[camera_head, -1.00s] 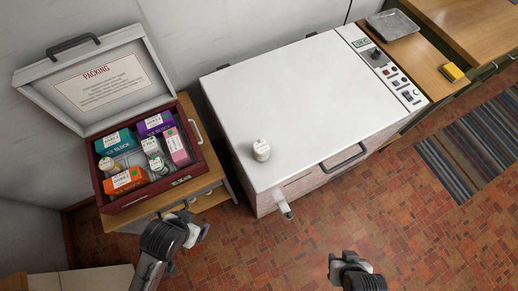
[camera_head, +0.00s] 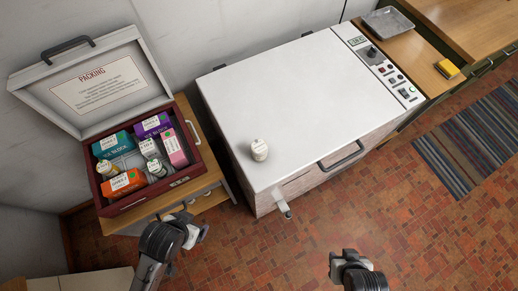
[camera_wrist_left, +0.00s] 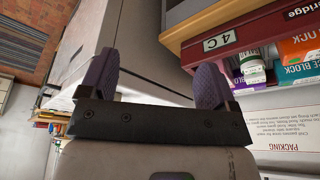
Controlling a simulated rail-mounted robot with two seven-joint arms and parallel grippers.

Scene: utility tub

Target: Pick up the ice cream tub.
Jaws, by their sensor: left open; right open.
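A small round tub (camera_head: 259,150) with a pale lid stands upright on the white chest's lid, near its front left; it looks like the ice cream tub, though its label is too small to read. My left gripper (camera_head: 196,232) is open and empty, in front of the cabinet under the red box, to the left of and below the tub in the head view. In the left wrist view its two fingers (camera_wrist_left: 155,82) stand apart with nothing between them. My right gripper (camera_head: 338,264) is open over the floor at the bottom, apart from the tub.
The white chest (camera_head: 300,95) has a front handle (camera_head: 341,156) and a spout (camera_head: 284,209). The open red box (camera_head: 200,172) holds ice blocks and several small containers; it also shows in the left wrist view (camera_wrist_left: 240,35). A metal tray (camera_head: 391,23) and yellow sponge (camera_head: 447,71) lie right.

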